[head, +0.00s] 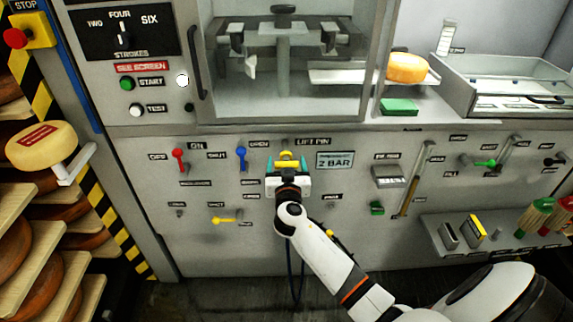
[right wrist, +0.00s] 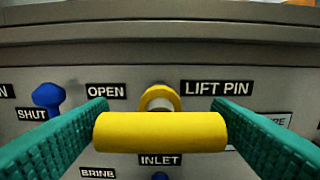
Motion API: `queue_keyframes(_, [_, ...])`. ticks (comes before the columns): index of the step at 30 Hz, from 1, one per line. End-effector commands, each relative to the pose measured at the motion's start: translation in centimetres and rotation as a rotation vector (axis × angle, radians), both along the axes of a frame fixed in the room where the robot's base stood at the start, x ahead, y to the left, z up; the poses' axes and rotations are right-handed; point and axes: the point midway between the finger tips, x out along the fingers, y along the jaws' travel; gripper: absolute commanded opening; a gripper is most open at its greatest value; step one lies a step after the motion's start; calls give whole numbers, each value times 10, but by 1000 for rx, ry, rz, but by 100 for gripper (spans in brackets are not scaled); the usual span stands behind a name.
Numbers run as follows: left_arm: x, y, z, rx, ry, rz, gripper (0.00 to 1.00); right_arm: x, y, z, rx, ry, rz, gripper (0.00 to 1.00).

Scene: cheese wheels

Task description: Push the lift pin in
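The lift pin (right wrist: 160,132) shows in the right wrist view as a yellow crossbar with a round yellow piece behind it, below the LIFT PIN label. In the head view the yellow handle (head: 287,158) stands out from the panel. My right gripper (head: 289,164) is at the handle, facing the panel. Its two green fingers (right wrist: 160,112) are wide apart, one at each end of the crossbar. I cannot tell whether they touch the ends. How far the shaft is in the panel is hidden. My left gripper does not show.
A blue lever (head: 241,155) and a red lever (head: 178,158) are on the panel left of the pin, with a 2 BAR display (head: 335,160) to its right. A yellow lever (head: 224,221) sits lower left. A small tool shelf (head: 470,245) juts out at right.

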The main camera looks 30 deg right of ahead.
Motion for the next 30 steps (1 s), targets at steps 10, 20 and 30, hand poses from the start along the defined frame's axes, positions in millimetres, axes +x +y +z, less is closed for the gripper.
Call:
queue_keyframes(10, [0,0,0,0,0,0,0,0,0,0,1,1,0,17])
queue_keyframes(20, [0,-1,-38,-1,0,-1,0,33,-20,-6,2,-5,-3,17])
queue_keyframes(30, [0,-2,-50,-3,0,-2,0,55,-34,0,-1,-1,0,17])
